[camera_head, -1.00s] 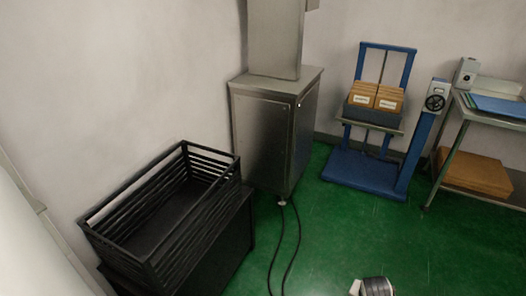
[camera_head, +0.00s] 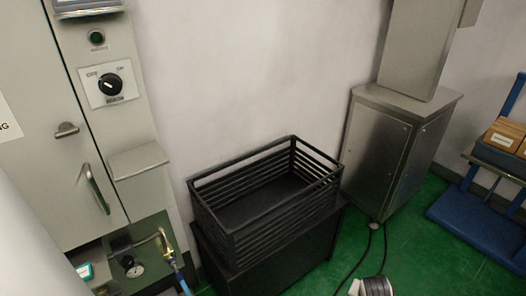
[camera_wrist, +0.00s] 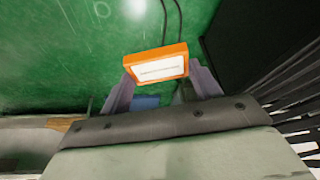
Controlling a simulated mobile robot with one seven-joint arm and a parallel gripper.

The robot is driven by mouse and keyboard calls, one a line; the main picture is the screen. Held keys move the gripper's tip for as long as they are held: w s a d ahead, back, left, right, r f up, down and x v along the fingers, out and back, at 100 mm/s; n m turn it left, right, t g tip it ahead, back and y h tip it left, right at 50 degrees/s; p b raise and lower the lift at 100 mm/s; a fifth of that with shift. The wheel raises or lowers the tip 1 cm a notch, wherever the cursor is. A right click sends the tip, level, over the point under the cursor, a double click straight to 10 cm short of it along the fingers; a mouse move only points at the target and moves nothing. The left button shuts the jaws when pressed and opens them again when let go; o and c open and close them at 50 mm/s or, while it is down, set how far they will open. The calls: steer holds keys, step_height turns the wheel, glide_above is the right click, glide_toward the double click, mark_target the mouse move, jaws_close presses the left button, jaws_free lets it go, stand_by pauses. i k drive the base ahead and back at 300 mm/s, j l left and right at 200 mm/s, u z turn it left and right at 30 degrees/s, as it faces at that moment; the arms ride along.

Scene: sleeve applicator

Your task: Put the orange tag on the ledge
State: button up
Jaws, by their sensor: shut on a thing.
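The orange tag (camera_wrist: 156,64) has an orange frame and a white label with a line of small print. It shows in the wrist view. My gripper (camera_wrist: 160,80) is shut on it, with a grey-purple finger at each side. The tag is held over the green floor. A small grey ledge (camera_head: 138,161) juts from the front of the tall grey cabinet at the left in the head view. Its top looks empty. The tag and my gripper's fingers do not show in the head view.
A black slatted crate (camera_head: 237,237) stands on a dark stand right of the cabinet (camera_head: 35,130). Below the ledge is a dark green panel with a brass fitting and gauge (camera_head: 135,270). A steel pedestal (camera_head: 385,155) stands at the right. Cables lie on the green floor.

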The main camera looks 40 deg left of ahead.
mark_target(136, 158)
steer(key=l+u, duration=0.15)
steer(key=u, duration=0.35)
steer(key=l+u, duration=0.1)
steer(key=u, duration=0.4)
steer(key=k+l+u, duration=0.1)
steer(key=u, duration=0.35)
steer(key=l+u, duration=0.15)
steer(key=u, duration=0.35)
steer(key=k+j, duration=0.05)
